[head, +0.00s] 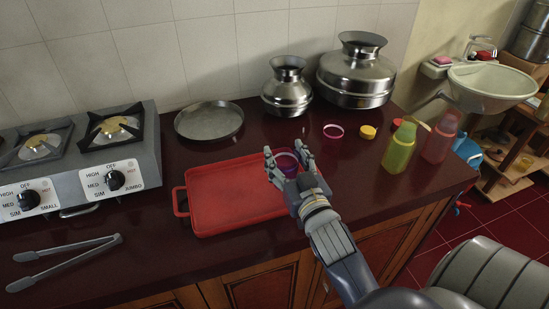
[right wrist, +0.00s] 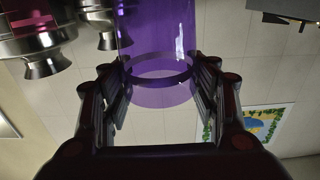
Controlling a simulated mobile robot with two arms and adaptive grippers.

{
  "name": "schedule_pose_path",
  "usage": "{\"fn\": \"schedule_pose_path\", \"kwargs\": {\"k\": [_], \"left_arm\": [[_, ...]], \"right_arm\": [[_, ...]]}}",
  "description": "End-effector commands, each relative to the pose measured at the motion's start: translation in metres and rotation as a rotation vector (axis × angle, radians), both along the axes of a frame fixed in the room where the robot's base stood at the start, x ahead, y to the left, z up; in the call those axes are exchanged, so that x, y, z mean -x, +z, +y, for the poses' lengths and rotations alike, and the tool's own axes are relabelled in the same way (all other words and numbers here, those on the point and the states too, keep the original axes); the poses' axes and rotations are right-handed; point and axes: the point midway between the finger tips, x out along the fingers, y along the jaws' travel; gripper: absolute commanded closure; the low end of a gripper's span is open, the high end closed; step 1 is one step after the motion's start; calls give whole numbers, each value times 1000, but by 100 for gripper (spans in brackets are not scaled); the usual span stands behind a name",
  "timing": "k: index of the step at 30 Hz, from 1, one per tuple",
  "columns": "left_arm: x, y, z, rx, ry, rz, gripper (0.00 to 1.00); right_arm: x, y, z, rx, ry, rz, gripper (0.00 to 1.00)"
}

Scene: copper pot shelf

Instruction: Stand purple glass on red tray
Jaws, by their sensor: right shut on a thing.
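The purple glass (head: 286,163) is between the fingers of my right gripper (head: 287,158), over the right end of the red tray (head: 235,200). In the right wrist view the see-through purple glass (right wrist: 160,85) sits between both fingers, and my right gripper (right wrist: 163,95) is shut on it. The glass looks upright in the head view. Its base is hidden by the fingers, so I cannot tell whether it touches the tray. The rest of the tray is bare. My left gripper is not in view.
A round steel plate (head: 209,120) lies behind the tray, with two steel pots (head: 287,92) to its right. A stove (head: 85,160) and tongs (head: 65,262) are at the left. A green bottle (head: 399,148) and a red bottle (head: 439,139) stand at the right.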

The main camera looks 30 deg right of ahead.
Motion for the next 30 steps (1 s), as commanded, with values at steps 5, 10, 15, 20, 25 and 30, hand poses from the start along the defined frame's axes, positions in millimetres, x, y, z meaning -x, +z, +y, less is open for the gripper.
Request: {"fn": "schedule_pose_path", "kwargs": {"k": [5, 10, 15, 20, 25, 30], "left_arm": [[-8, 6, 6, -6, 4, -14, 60], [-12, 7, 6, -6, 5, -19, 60], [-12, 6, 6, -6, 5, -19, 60], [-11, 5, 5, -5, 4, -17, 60], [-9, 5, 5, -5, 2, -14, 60], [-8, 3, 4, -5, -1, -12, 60]], "right_arm": [[-34, -1, 0, 0, 0, -2, 86], [-45, -7, 0, 1, -1, 1, 86], [-45, -31, 0, -1, -2, 4, 86], [-44, -40, 0, 0, -1, -1, 86], [-44, -39, 0, 0, -1, -1, 86], [-44, -44, 0, 0, -1, 1, 43]]}}
